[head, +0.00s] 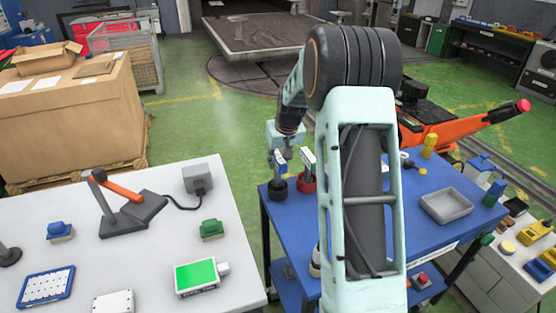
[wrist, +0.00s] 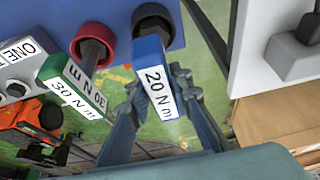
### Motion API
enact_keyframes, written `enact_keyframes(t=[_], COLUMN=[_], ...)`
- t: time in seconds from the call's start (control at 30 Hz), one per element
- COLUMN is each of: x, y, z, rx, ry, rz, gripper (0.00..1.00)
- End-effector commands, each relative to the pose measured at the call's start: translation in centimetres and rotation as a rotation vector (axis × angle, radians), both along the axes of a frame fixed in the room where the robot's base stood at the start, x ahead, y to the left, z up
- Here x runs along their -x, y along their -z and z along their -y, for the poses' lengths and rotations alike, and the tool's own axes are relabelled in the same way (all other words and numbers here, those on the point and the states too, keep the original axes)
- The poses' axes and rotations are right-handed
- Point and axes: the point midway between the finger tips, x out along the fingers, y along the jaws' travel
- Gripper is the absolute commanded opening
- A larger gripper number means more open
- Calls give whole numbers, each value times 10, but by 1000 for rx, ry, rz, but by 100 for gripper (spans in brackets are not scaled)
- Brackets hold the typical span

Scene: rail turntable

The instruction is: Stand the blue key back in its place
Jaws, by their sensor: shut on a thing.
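The blue key (wrist: 147,62) has a white label reading 20 Nm. My gripper (wrist: 158,88) is shut on it, one finger on each side, in the wrist view. In the head view the blue key (head: 281,157) is upright directly over a black ring holder (head: 278,189) on the blue table (head: 415,182). The holder also shows beyond the key in the wrist view (wrist: 153,15). The key hides its lower end, so I cannot tell how deep it sits.
A green key (wrist: 70,88) labelled 30 Nm stands close by in a red ring holder (wrist: 93,42). A white table (head: 140,235) stands to the left across a gap.

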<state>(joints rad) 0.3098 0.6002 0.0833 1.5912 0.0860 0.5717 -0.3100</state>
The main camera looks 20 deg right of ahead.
Motion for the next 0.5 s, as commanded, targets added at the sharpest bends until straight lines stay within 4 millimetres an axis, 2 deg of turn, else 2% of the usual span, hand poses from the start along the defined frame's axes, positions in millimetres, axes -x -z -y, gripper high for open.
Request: enact_keyframes(t=[0.5], x=[-1], y=[13], z=[0], rx=[0], ry=[0], rz=[2], gripper=[0])
